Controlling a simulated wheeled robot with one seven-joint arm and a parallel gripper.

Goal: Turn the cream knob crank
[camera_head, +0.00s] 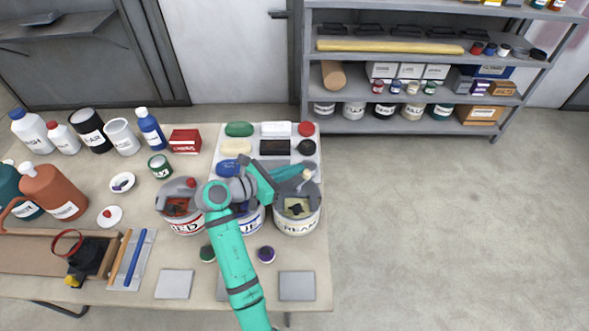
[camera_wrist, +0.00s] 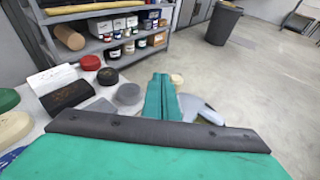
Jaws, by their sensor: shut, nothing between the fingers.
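The cream bucket (camera_head: 297,222), labelled CREAM, stands at the right end of a row of three on the table. Its grey crank carries a cream knob (camera_head: 307,174) above the back right of the rim. My gripper (camera_head: 298,170) is shut and empty, with its teal fingers pointing right, close beside the knob. In the wrist view the shut fingers (camera_wrist: 161,80) end just left of the cream knob (camera_wrist: 177,79), and the grey crank (camera_wrist: 203,109) shows to their right. I cannot tell whether the fingertips touch the knob. My fingers hide part of the crank.
The red bucket (camera_head: 184,219) with a red knob (camera_head: 191,183) and the blue bucket (camera_head: 251,222), partly behind my arm, stand to the left. A tray of coloured pieces (camera_head: 217,166) lies behind. The floor right of the table (camera_head: 333,270) is clear.

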